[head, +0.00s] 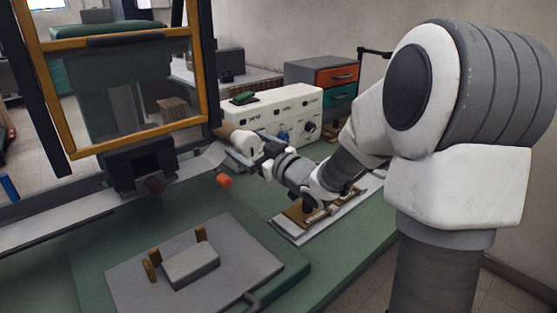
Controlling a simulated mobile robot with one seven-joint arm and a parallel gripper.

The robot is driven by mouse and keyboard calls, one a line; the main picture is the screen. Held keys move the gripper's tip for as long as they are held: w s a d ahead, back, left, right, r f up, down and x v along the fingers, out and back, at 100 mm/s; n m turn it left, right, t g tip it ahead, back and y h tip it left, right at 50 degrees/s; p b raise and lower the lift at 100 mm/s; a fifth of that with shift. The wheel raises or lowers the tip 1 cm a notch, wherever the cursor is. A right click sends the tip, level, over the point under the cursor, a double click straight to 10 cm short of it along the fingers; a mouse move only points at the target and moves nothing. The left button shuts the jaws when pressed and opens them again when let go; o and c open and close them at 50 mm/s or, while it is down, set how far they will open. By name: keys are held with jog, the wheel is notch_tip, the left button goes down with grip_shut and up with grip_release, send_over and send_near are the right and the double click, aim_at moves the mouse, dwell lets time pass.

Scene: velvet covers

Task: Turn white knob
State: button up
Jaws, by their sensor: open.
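A white control box (292,104) with dark labels and knobs on its front stands at the back of the green bench. A blue knob (283,136) and a dark knob (311,127) show on its front. My gripper (236,138) is open, at the end of my arm reaching in from the right. It is in front of the box's left end, and I cannot tell whether it touches anything. Its fingers are small and hard to make out.
A yellow-framed clear panel (128,80) stands at the left. A grey plate (240,250) with a block lies in front. A drawer cabinet (335,78) stands behind the box. A pale board lies under my forearm.

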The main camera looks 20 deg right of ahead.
jog(key=p+v, duration=0.2)
jog(key=v, duration=1.2)
